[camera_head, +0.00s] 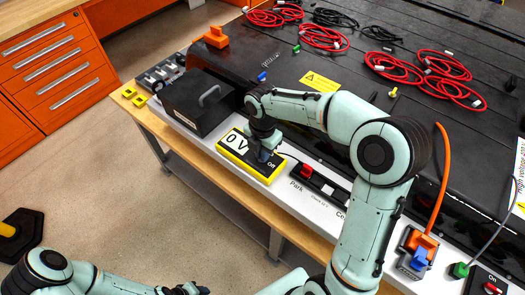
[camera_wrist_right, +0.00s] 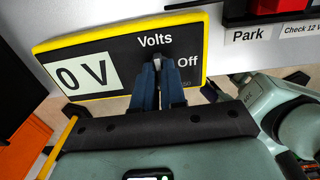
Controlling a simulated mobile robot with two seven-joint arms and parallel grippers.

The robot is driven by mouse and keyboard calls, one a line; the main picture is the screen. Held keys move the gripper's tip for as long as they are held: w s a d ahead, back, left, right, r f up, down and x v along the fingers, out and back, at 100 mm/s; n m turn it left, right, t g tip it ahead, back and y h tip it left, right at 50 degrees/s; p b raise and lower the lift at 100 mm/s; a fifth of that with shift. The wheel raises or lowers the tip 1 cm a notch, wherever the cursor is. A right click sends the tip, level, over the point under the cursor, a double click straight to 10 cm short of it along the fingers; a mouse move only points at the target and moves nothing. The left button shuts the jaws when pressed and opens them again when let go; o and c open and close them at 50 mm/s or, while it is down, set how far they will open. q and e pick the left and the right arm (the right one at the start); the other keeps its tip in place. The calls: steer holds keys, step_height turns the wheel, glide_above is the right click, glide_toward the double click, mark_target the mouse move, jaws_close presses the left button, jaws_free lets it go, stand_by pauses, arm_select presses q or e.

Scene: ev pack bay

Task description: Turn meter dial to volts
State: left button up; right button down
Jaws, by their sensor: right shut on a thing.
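The meter (camera_head: 247,167) is a black panel with a yellow rim on the bench's front strip. Its display (camera_wrist_right: 84,73) reads "0 V". In the right wrist view the meter (camera_wrist_right: 128,76) shows the label "Volts" above the dial and "Off" to its right. My right gripper (camera_head: 263,155) is at the meter, and its dark blue fingers (camera_wrist_right: 158,72) are shut on the dial (camera_wrist_right: 158,58). The fingers hide most of the dial, so I cannot tell exactly where it points. My left gripper (camera_head: 187,290) is at the bottom edge of the head view, apart from the meter.
A black case (camera_head: 196,104) with a handle stands left of the meter. A red switch (camera_head: 305,172) and the "Park" label lie to its right. The large black pack (camera_head: 290,60) behind carries red and black cable coils. An orange drawer cabinet (camera_head: 55,65) stands at the far left.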

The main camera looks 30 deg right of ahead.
steer(key=c, duration=1.2)
jaws_free()
arm_select(q)
steer(key=shift+w+r+p, duration=0.6)
steer(key=shift+w+r, duration=0.15)
steer(key=shift+w, duration=0.1)
arm_select(e)
step_height(320, 180, up, 13)
steer(key=shift+r, duration=0.2)
